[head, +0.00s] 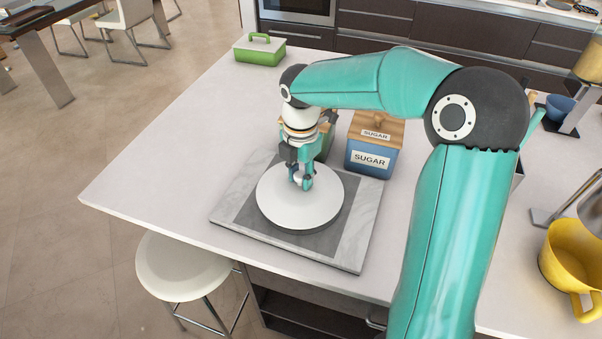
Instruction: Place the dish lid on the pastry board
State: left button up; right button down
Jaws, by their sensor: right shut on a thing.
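The dish lid (274,208) is a round white disc in the middle of the head view. The pastry board (358,232) is a marble slab with a dark grey square in its middle, lying near the counter's front edge. The lid is over the grey square; I cannot tell whether it touches the board or hangs just above it. My right gripper (302,182) points down and is shut on the lid at its middle, hiding the part it grips. My left gripper is not in view.
A blue sugar box (370,160) with a wooden top stands just behind the board, beside a partly hidden greenish container (325,143). A green dish with a white top (260,50) is at the far left corner. A yellow pot (572,262) is at right. The counter's left side is clear.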

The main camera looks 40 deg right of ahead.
aim_at(300, 173)
jog(key=shift+f, duration=0.45)
jog(key=c, duration=0.9)
grip_release()
jog(key=shift+r, duration=0.55)
notch_tip(300, 173, up, 12)
jog(key=shift+p, duration=0.35)
